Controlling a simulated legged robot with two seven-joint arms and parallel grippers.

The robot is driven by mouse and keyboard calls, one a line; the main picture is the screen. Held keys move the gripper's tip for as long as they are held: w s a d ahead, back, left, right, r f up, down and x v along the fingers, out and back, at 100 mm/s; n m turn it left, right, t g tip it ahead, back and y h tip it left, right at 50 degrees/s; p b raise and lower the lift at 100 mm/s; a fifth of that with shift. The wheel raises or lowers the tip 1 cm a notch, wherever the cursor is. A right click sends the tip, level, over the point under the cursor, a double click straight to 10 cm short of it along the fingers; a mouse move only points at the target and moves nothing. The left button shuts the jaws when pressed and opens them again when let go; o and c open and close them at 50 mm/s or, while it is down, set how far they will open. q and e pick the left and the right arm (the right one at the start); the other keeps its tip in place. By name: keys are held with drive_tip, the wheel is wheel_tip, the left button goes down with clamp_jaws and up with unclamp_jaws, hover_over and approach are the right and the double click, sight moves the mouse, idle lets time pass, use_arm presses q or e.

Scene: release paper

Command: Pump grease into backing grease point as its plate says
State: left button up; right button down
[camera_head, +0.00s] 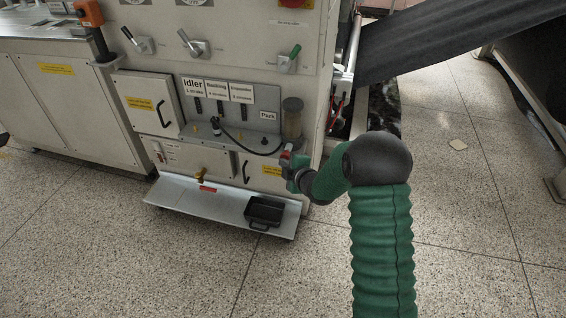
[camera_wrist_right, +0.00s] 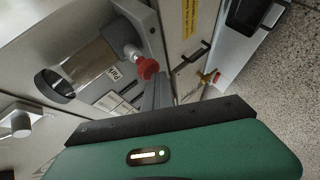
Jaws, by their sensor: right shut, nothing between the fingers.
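The grease panel (camera_head: 255,100) on the machine front carries plates reading Idler (camera_head: 192,88), Backing (camera_head: 215,89) and Expander (camera_head: 241,92). Their smaller lines are too blurred to read surely. A black hose (camera_head: 240,146) runs from a fitting (camera_head: 215,125) below the plates toward the clear grease reservoir (camera_head: 292,122) at the right; whether that fitting sits on a grease point I cannot tell. In the wrist view a red knob (camera_wrist_right: 148,68) is below the reservoir (camera_wrist_right: 88,62). My right gripper (camera_head: 287,161) is shut and empty, close beside the red knob; contact is unclear. My left gripper is out of view.
A Park label (camera_head: 268,115) is left of the reservoir. Below, a grey shelf (camera_head: 180,196) holds a black tray (camera_head: 264,211), with a brass valve (camera_head: 201,174) above it. Open floor lies in front.

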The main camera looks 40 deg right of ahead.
drive_tip(key=shift+w+d, duration=0.1)
drive_tip(key=shift+d, duration=0.05)
idle(0.3)
drive_tip(key=shift+s+a, duration=1.15)
drive_tip(key=shift+a, duration=0.15)
drive_tip(key=shift+a+f+b, duration=0.1)
drive_tip(key=shift+b, duration=0.2)
drive_tip(key=shift+s+a+b, duration=0.3)
drive_tip(key=shift+s+a, duration=1.3)
drive_tip(key=shift+a, duration=0.2)
idle(0.5)
